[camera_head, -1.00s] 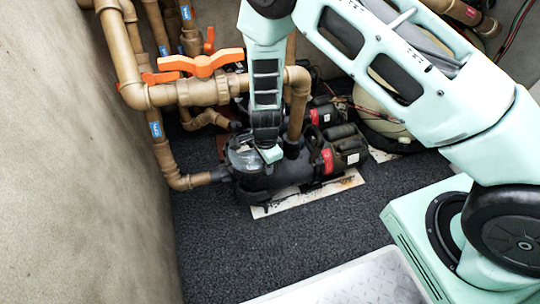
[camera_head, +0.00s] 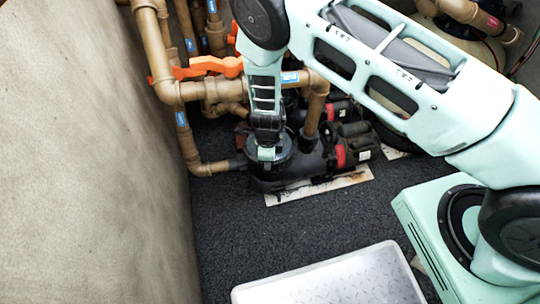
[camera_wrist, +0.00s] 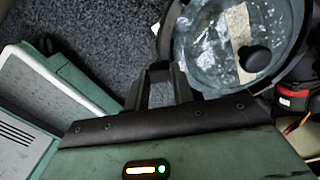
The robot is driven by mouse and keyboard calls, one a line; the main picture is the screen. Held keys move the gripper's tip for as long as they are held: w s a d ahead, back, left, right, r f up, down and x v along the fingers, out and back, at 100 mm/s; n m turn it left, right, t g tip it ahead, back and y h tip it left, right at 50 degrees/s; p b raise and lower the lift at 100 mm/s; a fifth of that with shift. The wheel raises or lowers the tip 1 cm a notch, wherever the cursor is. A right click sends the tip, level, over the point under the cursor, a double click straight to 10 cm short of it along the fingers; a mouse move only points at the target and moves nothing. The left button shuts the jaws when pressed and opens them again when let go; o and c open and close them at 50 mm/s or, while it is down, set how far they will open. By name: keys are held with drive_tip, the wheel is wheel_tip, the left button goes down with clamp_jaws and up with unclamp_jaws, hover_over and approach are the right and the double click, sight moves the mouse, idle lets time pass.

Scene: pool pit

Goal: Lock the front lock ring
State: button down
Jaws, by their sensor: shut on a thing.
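The front pump (camera_head: 300,170) lies on the floor with its strainer housing at its left end. In the wrist view, its clear round lid (camera_wrist: 225,55) has a dark knob and sits inside the dark front lock ring (camera_wrist: 293,62). My gripper (camera_wrist: 160,74) is at the ring's lower left edge, its fingers shut on a dark tab of the ring. I cannot tell the ring's locking position.
Tan pipes with orange valve handles (camera_head: 215,67) rise behind and left of the pump. A second pump (camera_head: 340,110) stands behind it. A concrete wall (camera_head: 90,160) bounds the left. Dark floor (camera_head: 225,230) in front is clear up to a metal tread plate (camera_head: 330,280).

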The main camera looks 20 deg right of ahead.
drive_tip(key=shift+w+a+m+p, duration=0.25)
drive_tip(key=shift+a+m+p, duration=0.3)
drive_tip(key=shift+a+m, duration=0.25)
drive_tip(key=shift+w, duration=0.1)
drive_tip(key=c, duration=1.2)
unclamp_jaws()
drive_tip(key=shift+r+p, duration=1.2)
drive_tip(key=shift+r, duration=2.6)
